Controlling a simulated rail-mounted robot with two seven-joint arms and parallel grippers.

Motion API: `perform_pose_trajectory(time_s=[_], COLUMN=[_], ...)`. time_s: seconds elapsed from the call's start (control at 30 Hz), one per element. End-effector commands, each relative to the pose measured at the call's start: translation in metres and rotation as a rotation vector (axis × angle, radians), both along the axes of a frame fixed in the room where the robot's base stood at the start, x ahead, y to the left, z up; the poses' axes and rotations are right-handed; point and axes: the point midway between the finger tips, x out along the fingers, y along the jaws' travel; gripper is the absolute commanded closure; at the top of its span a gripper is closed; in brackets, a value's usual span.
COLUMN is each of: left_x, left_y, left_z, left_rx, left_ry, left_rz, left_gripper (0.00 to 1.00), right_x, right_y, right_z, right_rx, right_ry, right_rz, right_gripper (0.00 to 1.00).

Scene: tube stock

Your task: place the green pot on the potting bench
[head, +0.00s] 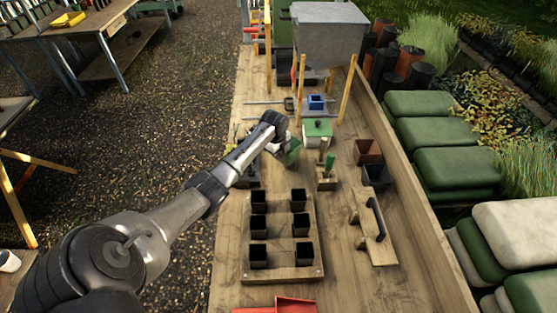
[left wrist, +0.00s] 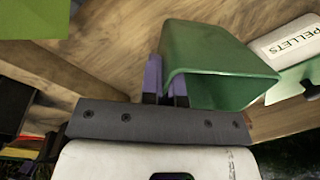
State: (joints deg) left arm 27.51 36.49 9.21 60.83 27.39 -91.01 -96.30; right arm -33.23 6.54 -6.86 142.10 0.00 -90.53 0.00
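The green pot (head: 292,152) is at my left gripper (head: 278,147), over the middle of the wooden potting bench (head: 344,290). In the left wrist view, the square green pot (left wrist: 222,62) lies tilted with its open side towards the camera. The purple fingers of my left gripper (left wrist: 166,80) are close together, one on each side of the pot's near wall, and pinch it. My arm partly hides the pot in the head view. I cannot tell whether the pot touches the bench. My right gripper is in neither view.
A wooden tray (head: 284,275) with several black pots stands nearer. A green-lidded box (head: 317,131), a block with upright tools (head: 327,180), a brown pot (head: 369,152) and a board with a black handle (head: 377,240) are to the right. A grey hopper (head: 328,35) stands behind.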

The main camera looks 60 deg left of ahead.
Motion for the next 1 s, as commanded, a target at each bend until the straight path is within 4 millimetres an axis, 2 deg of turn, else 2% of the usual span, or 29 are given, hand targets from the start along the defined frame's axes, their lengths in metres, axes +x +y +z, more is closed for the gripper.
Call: perform_pose_trajectory(time_s=[0.3, 0.73, 1.0], left_x=[-0.001, -0.001, -0.001], left_y=[-0.001, -0.001, -0.001], left_z=[-0.036, -0.041, -0.041], left_rx=[-0.002, 0.0, 0.0], left_ry=[0.002, 0.001, 0.001], left_rz=[0.002, 0.0, 0.0], left_gripper=[1.0, 1.0, 0.73], right_x=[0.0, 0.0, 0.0], right_y=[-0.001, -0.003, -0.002], right_z=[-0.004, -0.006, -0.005], right_rx=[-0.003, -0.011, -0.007], right_ry=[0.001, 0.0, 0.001], right_rz=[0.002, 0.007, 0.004], right_gripper=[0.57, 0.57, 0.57])
